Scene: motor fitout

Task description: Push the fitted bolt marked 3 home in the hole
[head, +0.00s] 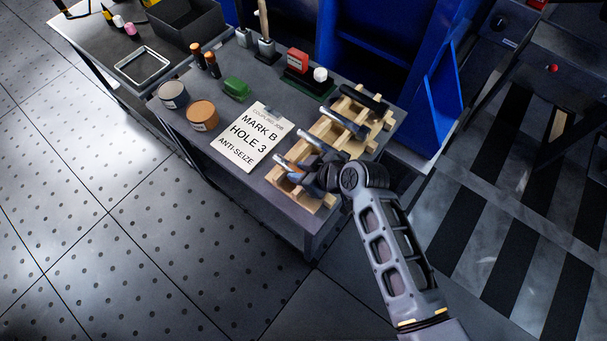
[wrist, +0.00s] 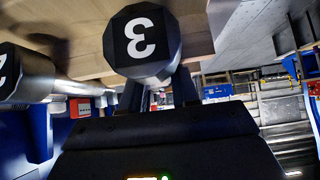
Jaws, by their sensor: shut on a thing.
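The bolt marked 3 (wrist: 141,42) fills the top middle of the wrist view, its hexagonal head facing the camera and its number turned round. My gripper (wrist: 158,92) is shut on this bolt just behind its head. In the head view my gripper (head: 314,176) is at the near end of a wooden rack (head: 325,127) that holds metal bolts. The bolt marked 2 (wrist: 25,74) lies apart at the left of the wrist view. The held bolt's far end is hidden, and I see no hole around it.
A card (head: 250,138) reading "MARK B, HOLE 3, ANTI-SEIZE" lies beside the rack on the grey bench. Two tins (head: 202,115), a green block (head: 236,88) and a red-and-white item (head: 298,61) stand farther back. A blue cabinet (head: 365,45) rises behind. Open floor (head: 90,200) lies left.

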